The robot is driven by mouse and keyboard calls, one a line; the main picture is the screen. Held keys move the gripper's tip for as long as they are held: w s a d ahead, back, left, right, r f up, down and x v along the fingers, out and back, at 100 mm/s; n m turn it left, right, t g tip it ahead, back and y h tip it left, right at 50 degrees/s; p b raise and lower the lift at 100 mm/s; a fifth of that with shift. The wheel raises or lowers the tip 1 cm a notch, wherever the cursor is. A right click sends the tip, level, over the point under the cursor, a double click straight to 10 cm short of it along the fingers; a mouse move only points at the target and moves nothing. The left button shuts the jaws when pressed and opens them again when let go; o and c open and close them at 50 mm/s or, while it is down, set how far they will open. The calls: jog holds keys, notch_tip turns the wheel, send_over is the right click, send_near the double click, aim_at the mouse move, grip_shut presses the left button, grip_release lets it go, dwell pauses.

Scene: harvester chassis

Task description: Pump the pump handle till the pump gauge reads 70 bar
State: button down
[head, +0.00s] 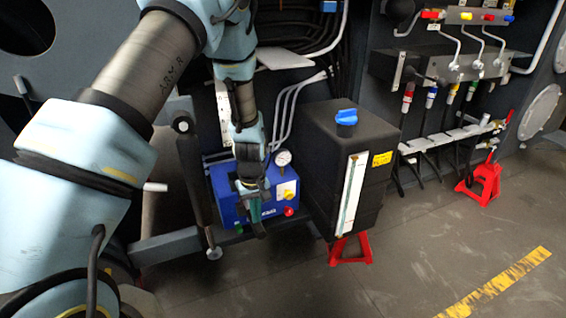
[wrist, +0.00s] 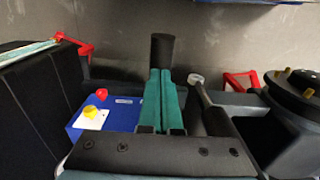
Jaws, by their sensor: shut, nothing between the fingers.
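The blue pump box (head: 228,205) stands low in the middle of the head view and partly shows in the wrist view (wrist: 88,122). The round white pump gauge (head: 283,158) sits on its top right; its reading is too small to tell. My gripper (head: 256,212) is in front of the box, its teal fingers (wrist: 162,100) shut and empty. A black cylindrical grip (wrist: 162,50), which looks like the pump handle's end, shows just beyond the fingertips; I cannot tell whether they touch it. The rest of the handle is hidden.
A black tank (head: 365,190) with a blue cap stands close to the right of the pump. A dark lever-like bar (head: 197,190) stands to its left. Valves with coloured hoses (head: 455,75) are at the back right. Red stands (head: 484,182) rest on the floor; the front right floor is clear.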

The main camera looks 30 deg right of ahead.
jog(key=shift+w+f+b, duration=0.6)
jog(key=shift+f+b, duration=3.1)
jog(key=shift+f, duration=1.95)
jog(key=r+p, duration=0.3)
jog(key=r, duration=0.1)
jog(key=s+r+p, duration=0.1)
jog(key=r+p, duration=0.2)
jog(key=r, duration=0.1)
jog(key=r+p, duration=0.3)
jog(key=r, duration=0.2)
jog(key=shift+s, duration=0.25)
jog(key=shift+f, duration=0.15)
jog(key=shift+w+f+b, duration=0.7)
jog(key=shift+f+b, duration=3.7)
jog(key=shift+f, duration=1.9)
notch_tip(320, 180, up, 15)
jog(key=p, duration=1)
jog(key=shift+s+r+p, duration=0.15)
jog(key=shift+r+p, duration=0.05)
jog(key=shift+p, duration=0.15)
